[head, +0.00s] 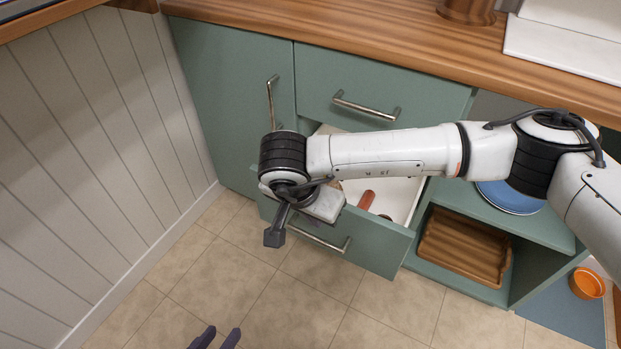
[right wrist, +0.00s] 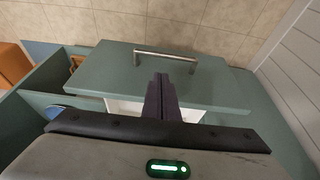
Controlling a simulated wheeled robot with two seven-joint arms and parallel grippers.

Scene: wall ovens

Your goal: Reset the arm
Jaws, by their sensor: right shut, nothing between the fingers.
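My right arm reaches in from the right in the head view, across the open green drawer (head: 385,246). My right gripper (head: 274,237) hangs near the left part of the drawer front. Its fingers (right wrist: 161,80) are shut and empty in the right wrist view. They overlap the drawer front (right wrist: 215,88) there, pointing toward its metal handle (right wrist: 165,58); I cannot tell any contact. My left gripper (head: 215,340) shows only its two dark fingertips at the bottom edge of the head view. They are spread apart with nothing visible between them.
The drawer holds a reddish item (head: 366,200), partly screened by my arm. A shut drawer (head: 390,80) and wooden counter (head: 340,30) are above. An open shelf at right holds a blue plate (head: 510,198) and wooden tray (head: 455,240). A panelled wall (head: 80,150) stands left; floor in front is clear.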

